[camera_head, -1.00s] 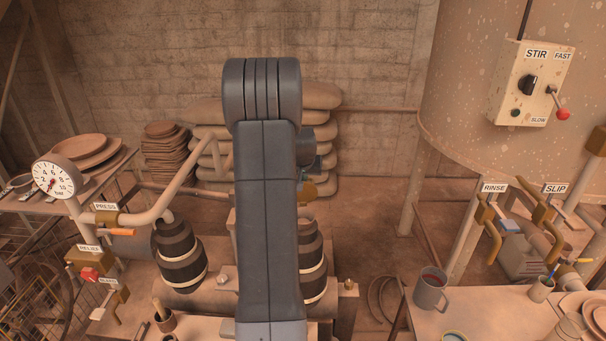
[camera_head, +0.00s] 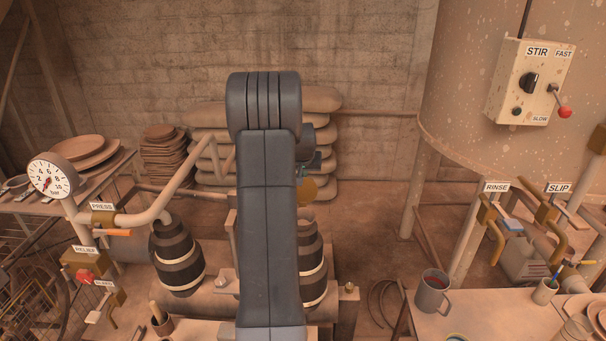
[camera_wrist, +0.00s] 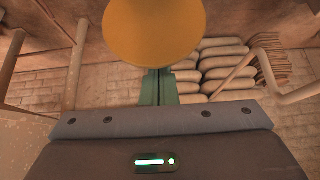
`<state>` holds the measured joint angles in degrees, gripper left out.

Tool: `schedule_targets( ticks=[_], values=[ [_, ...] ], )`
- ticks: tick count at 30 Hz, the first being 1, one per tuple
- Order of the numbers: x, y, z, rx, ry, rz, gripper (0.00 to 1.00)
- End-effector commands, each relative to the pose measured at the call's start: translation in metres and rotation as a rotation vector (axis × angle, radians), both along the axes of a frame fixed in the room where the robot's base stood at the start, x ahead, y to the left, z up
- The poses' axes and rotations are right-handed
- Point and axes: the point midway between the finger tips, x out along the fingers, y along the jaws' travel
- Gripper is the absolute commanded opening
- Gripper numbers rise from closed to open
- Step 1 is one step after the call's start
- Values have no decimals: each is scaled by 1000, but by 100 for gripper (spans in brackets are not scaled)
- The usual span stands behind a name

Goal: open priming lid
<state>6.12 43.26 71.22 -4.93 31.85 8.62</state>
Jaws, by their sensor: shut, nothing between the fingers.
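A yellow-orange round disc (camera_wrist: 155,35), which looks like the priming lid, fills the top middle of the wrist view. In the head view part of the disc (camera_head: 308,190) shows just right of my arm, low in front of the sacks. My gripper (camera_wrist: 159,78) is shut and empty. Its green fingers point at the disc, and their tips reach its lower edge in the picture. I cannot tell whether they touch it. In the head view my arm hides most of the gripper and whatever carries the disc.
Dark banded barrel-shaped bodies (camera_head: 178,256) stand on both sides of my arm. A pressure gauge (camera_head: 51,176) and pipe valves are at left. A large tank (camera_head: 480,110) with a STIR box (camera_head: 530,82) is at right. A table with a mug (camera_head: 433,293) stands at front right.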

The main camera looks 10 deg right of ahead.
Motion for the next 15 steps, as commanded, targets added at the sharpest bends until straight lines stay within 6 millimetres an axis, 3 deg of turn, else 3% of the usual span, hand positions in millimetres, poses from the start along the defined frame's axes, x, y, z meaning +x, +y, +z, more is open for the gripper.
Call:
schedule_targets(
  ticks=[5,15],
  values=[
    [-5,1,17,-1,-3,0,0],
    [-26,4,84,0,-6,1,0]
  ],
)
